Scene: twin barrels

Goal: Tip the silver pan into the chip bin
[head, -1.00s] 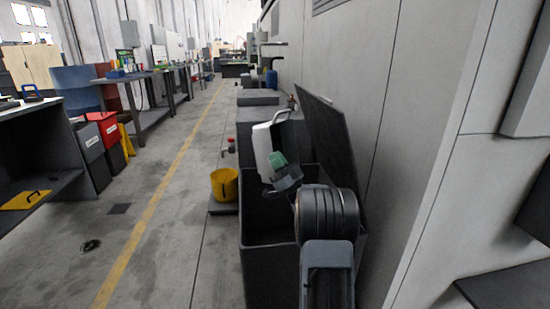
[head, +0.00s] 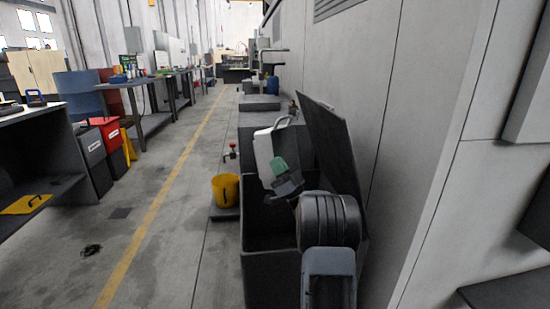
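The silver pan (head: 264,152) looks pale and stands steeply tilted, nearly on edge, over the back part of the chip bin. A green part (head: 279,165) shows against its lower right side. My gripper (head: 284,179) meets the pan at this green part and appears shut on it; the fingertips are too small to see clearly. The chip bin (head: 270,272) is a dark open box below, its lid (head: 328,145) raised and leaning toward the wall. My arm hides the bin's right side. The pan's inside and any contents cannot be made out.
A yellow bucket (head: 225,189) stands on a low dark platform left of the bin. A pale wall (head: 420,130) runs close on the right. The floor aisle with its yellow line (head: 160,203) is open at the left, with a small dark object (head: 92,250) on it.

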